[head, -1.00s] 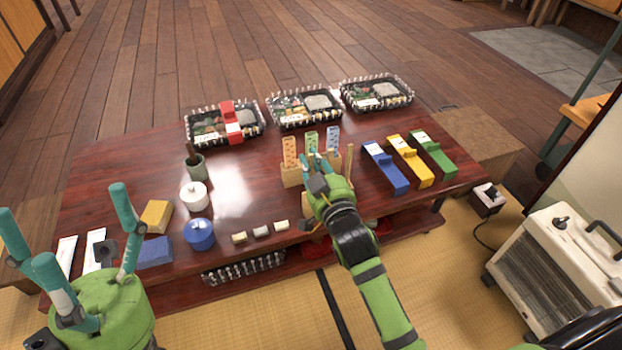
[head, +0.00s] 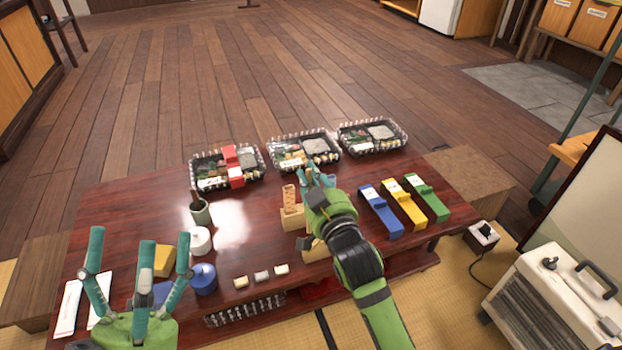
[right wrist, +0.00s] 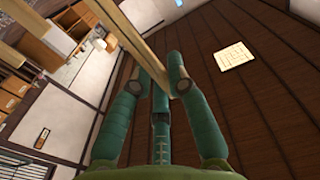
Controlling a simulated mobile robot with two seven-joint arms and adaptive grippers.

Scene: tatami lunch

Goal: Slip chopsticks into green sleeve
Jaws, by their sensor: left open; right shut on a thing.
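My right gripper (head: 318,180) is shut on pale wooden chopsticks (right wrist: 125,38), which stick out beyond its fingers in the right wrist view. In the head view this gripper is over the wooden sleeve stand (head: 292,219), and the chopsticks cannot be made out. An orange patterned sleeve (head: 289,194) stands upright at the stand's left. The green sleeve is hidden behind my right gripper, so I cannot tell how the chopsticks lie relative to it. My left gripper (head: 140,248) is open and empty, low at the front left.
Several bento trays (head: 303,151) line the table's back. Blue (head: 380,212), yellow (head: 403,205) and green (head: 427,197) boxes stand right of my right arm. A cup (head: 200,212), white pot (head: 199,240) and blue pot (head: 204,279) stand left. The table (head: 140,208) is bare at back left.

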